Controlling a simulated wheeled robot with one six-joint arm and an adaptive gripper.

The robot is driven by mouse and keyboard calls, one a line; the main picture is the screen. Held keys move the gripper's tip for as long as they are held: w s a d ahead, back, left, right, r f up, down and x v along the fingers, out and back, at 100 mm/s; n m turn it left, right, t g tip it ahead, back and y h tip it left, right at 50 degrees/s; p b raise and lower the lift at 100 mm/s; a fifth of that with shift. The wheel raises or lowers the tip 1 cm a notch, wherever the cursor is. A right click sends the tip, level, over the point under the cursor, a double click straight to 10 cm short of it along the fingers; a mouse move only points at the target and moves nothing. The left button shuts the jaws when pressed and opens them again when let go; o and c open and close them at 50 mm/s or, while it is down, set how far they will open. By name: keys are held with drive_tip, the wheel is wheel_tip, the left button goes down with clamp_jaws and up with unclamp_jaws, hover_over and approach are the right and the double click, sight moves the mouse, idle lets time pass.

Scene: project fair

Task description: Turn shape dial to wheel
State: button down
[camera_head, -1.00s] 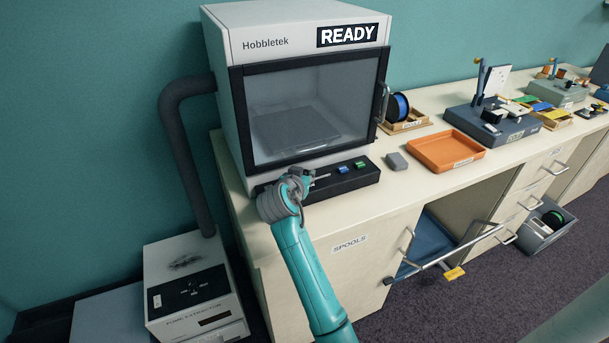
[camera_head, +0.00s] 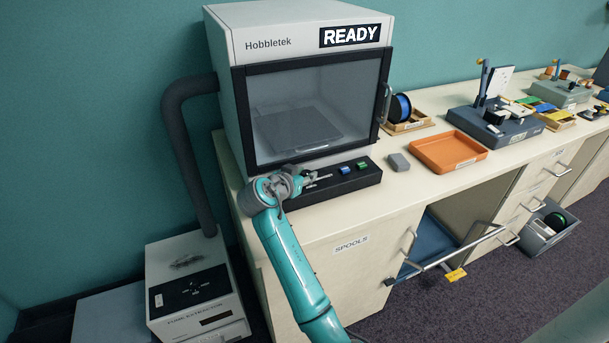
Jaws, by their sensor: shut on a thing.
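The machine (camera_head: 222,90) is a white cabinet marked Hobbletek with a dark-framed window and a display (camera_head: 350,36) reading READY. A black control panel (camera_head: 362,180) runs along its front foot, with a blue knob (camera_head: 345,170) and a green knob (camera_head: 362,164) on top. My gripper (camera_head: 322,179) reaches over the left part of this panel from the front left. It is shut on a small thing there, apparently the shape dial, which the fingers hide. The dial's markings and pointer cannot be read.
A grey block (camera_head: 398,162) and an orange tray (camera_head: 450,151) lie right of the panel. A blue spool (camera_head: 401,108) stands behind. The drawer handle (camera_head: 460,248) juts out below the bench. A fume extractor (camera_head: 192,270) with a dark hose (camera_head: 181,150) stands at the left.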

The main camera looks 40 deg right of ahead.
drive_tip(key=c, duration=0.8)
unclamp_jaws()
drive_tip(key=shift+o, duration=0.2)
drive_tip(key=shift+v, duration=4)
drive_tip(key=shift+f, duration=0.1)
